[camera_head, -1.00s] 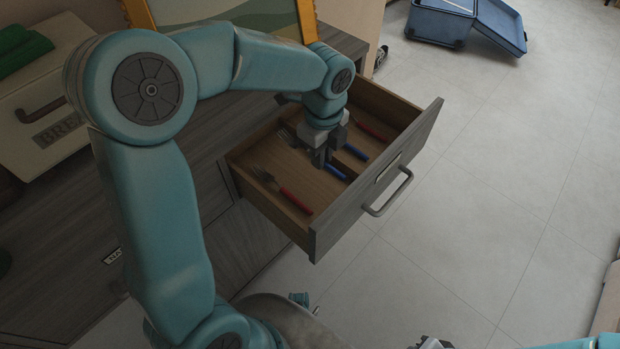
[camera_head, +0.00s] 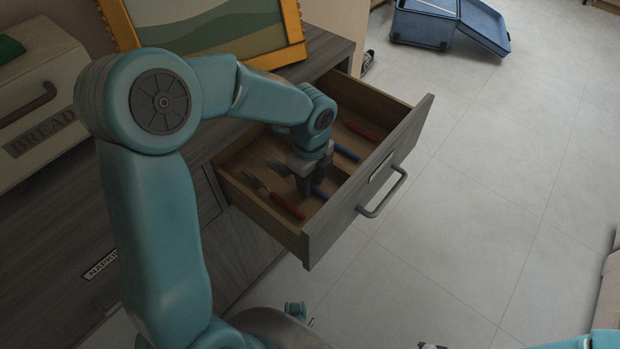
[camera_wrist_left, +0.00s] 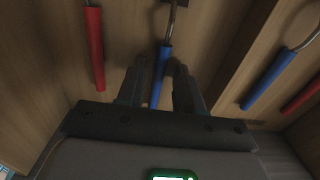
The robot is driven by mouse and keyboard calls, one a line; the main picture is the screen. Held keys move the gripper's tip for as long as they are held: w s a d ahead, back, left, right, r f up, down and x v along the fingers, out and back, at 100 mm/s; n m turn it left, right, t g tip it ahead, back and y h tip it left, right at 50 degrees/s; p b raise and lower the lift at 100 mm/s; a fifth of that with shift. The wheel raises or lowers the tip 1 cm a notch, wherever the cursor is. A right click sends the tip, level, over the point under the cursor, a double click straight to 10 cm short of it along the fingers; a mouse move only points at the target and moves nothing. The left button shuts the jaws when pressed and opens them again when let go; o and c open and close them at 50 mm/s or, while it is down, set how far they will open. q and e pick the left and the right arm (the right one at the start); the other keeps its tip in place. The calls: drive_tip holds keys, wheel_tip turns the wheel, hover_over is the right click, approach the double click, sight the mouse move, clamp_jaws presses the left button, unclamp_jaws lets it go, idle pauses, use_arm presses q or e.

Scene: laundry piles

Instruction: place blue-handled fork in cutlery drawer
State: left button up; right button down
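The cutlery drawer (camera_head: 330,228) is pulled open below the cabinet top. The blue-handled fork (camera_head: 319,192) lies in it; its tines show left of my gripper, and my fingers partly hide it. My left gripper (camera_head: 309,184) is down inside the drawer at this fork. In the left wrist view, its two fingers (camera_wrist_left: 160,88) stand apart on either side of the blue handle (camera_wrist_left: 166,58), with a small gap visible. My right gripper (camera_head: 432,346) barely shows at the bottom edge, so its opening cannot be seen.
A red-handled fork (camera_head: 288,206) lies left of my gripper. Another blue-handled piece (camera_head: 346,153) and a red-handled piece (camera_head: 362,131) lie farther back in the drawer, past a divider. A bread box (camera_head: 45,105) and a framed picture (camera_head: 205,25) stand on the cabinet.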

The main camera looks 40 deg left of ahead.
use_arm(q)
wheel_tip(320, 180, up, 12)
drive_tip(key=p, duration=0.4)
drive_tip(key=shift+r, duration=0.2)
drive_tip(key=shift+s, duration=0.1)
idle(0.5)
